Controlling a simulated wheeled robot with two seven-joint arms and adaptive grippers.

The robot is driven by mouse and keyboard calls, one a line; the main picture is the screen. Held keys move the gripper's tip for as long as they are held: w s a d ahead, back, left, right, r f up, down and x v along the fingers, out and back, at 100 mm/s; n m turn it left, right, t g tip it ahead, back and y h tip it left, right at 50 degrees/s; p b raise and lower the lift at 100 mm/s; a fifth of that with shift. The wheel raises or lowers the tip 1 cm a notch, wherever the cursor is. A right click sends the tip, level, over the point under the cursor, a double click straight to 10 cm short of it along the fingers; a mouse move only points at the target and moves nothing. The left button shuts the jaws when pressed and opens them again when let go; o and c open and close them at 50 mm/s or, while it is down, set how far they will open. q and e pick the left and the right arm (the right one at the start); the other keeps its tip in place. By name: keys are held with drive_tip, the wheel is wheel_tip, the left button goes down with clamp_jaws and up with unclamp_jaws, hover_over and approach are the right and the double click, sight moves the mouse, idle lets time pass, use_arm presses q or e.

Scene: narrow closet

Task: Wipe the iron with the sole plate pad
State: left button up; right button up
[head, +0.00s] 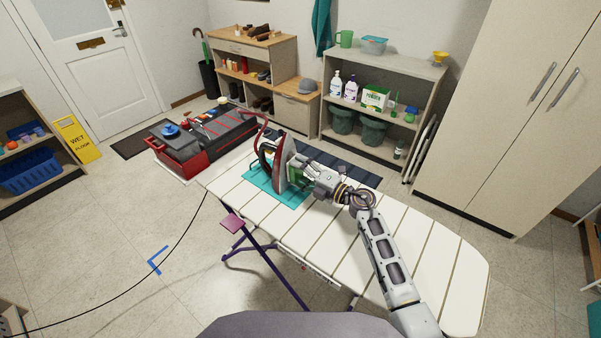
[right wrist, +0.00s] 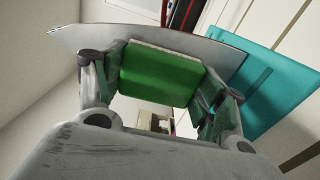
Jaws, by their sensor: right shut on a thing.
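The iron (head: 268,153), red and dark with a grey sole plate, stands on its heel on a teal mat (head: 262,188) on the ironing board (head: 340,235). Its sole plate faces my right arm. My right gripper (head: 296,168) is beside the sole plate, shut on the green sole plate pad. In the right wrist view the pad (right wrist: 160,75) sits between the two fingers. The grey sole plate (right wrist: 90,38) lies just beyond it; whether they touch I cannot tell. My left gripper is not in view.
Shelves (head: 385,62) with bottles and boxes line the back wall, and a tall cupboard (head: 510,100) stands right. The board's near right part is clear.

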sight(289, 150)
drive_tip(key=shift+w+a, duration=0.2)
drive_tip(key=shift+a, duration=0.15)
idle(0.3)
drive_tip(key=shift+d+r+p, duration=0.1)
drive_tip(key=shift+r+p, duration=1.85)
drive_tip(key=shift+p, duration=0.15)
drive_tip(key=shift+r+p, duration=1.85)
drive_tip(key=shift+p, duration=0.15)
drive_tip(key=shift+f, duration=0.2)
